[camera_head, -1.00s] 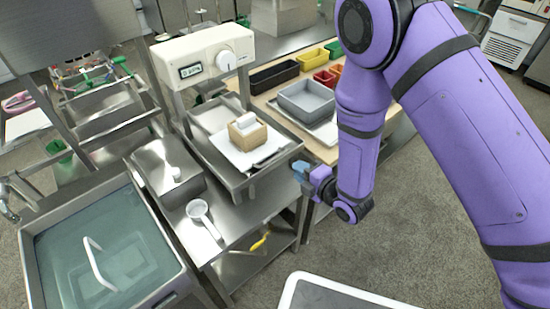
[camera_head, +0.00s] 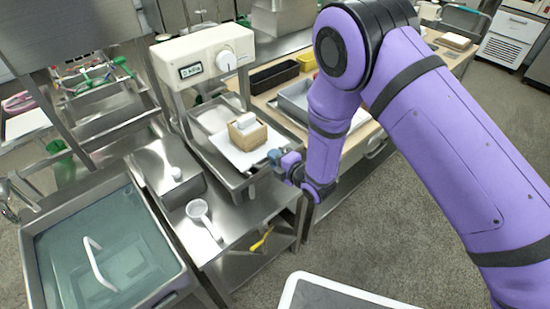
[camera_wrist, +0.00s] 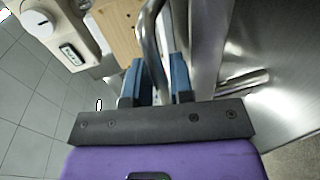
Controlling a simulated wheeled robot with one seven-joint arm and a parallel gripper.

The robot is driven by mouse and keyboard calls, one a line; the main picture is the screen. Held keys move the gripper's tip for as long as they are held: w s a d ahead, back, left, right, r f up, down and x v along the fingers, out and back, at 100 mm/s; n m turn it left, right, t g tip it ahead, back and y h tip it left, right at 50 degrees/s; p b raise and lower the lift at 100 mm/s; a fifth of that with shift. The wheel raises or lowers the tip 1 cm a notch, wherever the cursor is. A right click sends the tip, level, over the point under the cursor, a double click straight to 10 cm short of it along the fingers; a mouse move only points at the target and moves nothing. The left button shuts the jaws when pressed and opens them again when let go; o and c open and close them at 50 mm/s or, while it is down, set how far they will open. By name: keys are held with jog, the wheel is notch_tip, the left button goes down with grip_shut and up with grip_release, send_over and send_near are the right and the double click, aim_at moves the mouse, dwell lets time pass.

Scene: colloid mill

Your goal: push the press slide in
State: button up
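The press slide (camera_head: 238,182) is a steel tray below a cream press head (camera_head: 205,57) with a dial and a small display. A wooden box (camera_head: 247,135) with a white block (camera_head: 244,120) in it sits on a white sheet on the slide. My gripper (camera_head: 276,157) is at the slide's right front side. In the wrist view, the blue fingers of my gripper (camera_wrist: 156,80) stand apart on either side of a bent steel bar (camera_wrist: 152,40), probably the slide's handle. Gaps show beside the bar; contact cannot be told.
A water-filled sink (camera_head: 110,250) is at the lower left. A steel box (camera_head: 165,170) and a white scoop (camera_head: 200,212) are on the bench beside the slide. A grey bin (camera_head: 292,100) stands on the counter behind my arm. Open floor lies at the right.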

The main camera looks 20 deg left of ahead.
aim_at(258, 146)
grip_shut()
jog(key=shift+r+x, duration=0.2)
jog(key=shift+x, duration=0.8)
jog(key=shift+r+x, duration=0.2)
jog(key=shift+x, duration=0.8)
jog(key=shift+a, duration=0.1)
grip_release()
jog(key=v, duration=1)
jog(key=shift+s+d, duration=0.15)
jog(key=shift+d, duration=0.2)
